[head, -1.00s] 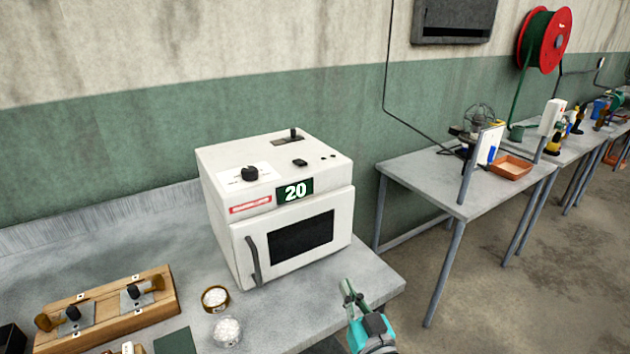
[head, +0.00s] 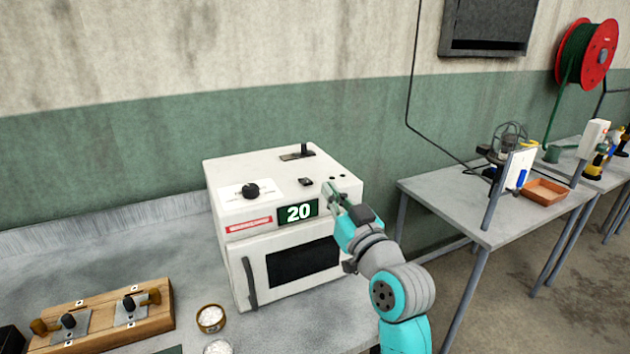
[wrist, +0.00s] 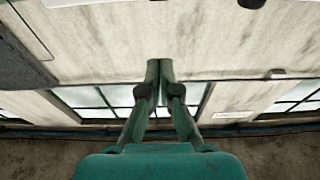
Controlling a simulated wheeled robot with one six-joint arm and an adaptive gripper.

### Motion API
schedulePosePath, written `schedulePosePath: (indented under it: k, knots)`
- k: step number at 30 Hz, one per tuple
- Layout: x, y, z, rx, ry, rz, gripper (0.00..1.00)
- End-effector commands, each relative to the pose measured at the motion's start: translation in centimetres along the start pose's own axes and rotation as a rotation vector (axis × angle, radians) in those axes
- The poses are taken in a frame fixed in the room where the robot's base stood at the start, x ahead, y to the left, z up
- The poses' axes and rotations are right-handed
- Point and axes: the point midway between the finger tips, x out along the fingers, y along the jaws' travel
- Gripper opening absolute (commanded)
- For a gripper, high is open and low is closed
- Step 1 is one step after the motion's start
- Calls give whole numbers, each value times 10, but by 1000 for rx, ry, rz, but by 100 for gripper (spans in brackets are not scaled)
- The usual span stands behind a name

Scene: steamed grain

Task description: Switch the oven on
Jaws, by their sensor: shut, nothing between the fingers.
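The white oven (head: 232,250) stands on the grey bench in the head view, its door closed. Its display (head: 298,211) reads 20. On top are a round black knob (head: 251,190), a small black rocker switch (head: 306,181), a lever in a slot (head: 304,150) and small dots at the right. My gripper (head: 332,195) is shut and empty, in front of the oven's upper right front edge, close to the display. I cannot tell whether it touches the oven. In the wrist view the fingers (wrist: 159,75) meet; no oven part is clearly seen there.
A wooden board (head: 95,318) with metal fittings lies at the left, beside a small bowl (head: 210,319) of white grain and a second container (head: 218,347). A second table (head: 440,185) with an orange tray stands to the right, across a gap.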

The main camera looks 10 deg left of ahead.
Motion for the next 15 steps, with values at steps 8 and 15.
schedulePosePath:
  k: [8,15]
  knots:
    - [1,0,0,0,0,0,0]
    - [22,0,0,0,-1,-1,0]
